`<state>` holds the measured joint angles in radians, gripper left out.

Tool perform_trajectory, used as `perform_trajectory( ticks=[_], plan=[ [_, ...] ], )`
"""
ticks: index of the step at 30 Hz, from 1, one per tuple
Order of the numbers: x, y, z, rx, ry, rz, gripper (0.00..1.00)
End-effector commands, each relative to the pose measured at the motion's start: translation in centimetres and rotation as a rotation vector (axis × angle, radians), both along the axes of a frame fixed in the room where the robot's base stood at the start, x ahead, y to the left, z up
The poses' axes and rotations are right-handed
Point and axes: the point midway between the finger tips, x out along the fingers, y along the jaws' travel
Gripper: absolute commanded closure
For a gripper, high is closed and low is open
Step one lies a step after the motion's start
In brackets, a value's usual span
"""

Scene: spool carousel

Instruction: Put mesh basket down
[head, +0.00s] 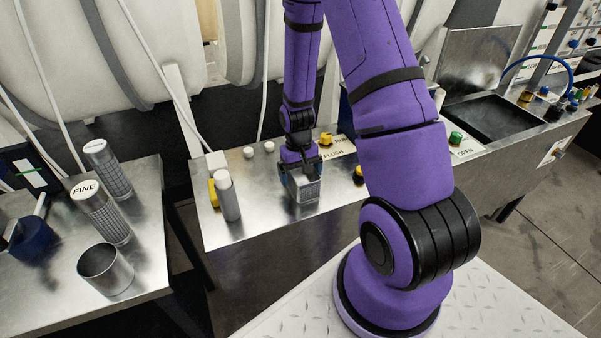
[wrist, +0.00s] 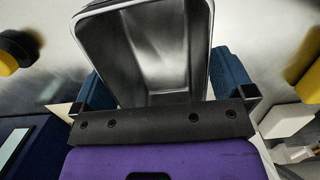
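The mesh basket (head: 305,188) is a small grey rectangular container over the middle metal bench (head: 240,226). In the wrist view the basket (wrist: 150,50) is open-topped, and its bare metal inside looks empty. My gripper (head: 301,170) points down at it, with one blue finger on each side. The fingers appear closed against its outer walls. The basket looks upright and at or very near the bench top. Its underside is hidden, so I cannot tell whether it touches the bench.
A grey-white bottle (head: 228,196) and a yellow item (head: 213,193) stand left of the basket. White knobs (head: 269,147) and a FLUSH label (head: 333,153) lie behind. A cylinder marked FINE (head: 108,218) and an open metal cup (head: 106,269) stand on the left table. A sink (head: 497,116) is right.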

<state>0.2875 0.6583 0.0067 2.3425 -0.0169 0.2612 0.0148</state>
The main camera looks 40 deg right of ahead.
Motion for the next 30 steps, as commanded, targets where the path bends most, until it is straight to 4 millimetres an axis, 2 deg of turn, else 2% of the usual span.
perform_trajectory(
  ticks=[5,10,24,30],
  plan=[
    [0.0,0.0,0.2,0.000,-0.001,0.000,0.00],
    [0.2,-0.1,1.5,-0.001,-0.003,0.000,0.00],
    [1.1,-0.3,9.2,-0.001,-0.005,0.000,0.00],
    [1.3,-0.4,11.4,0.000,-0.001,0.000,0.00]
  ],
)
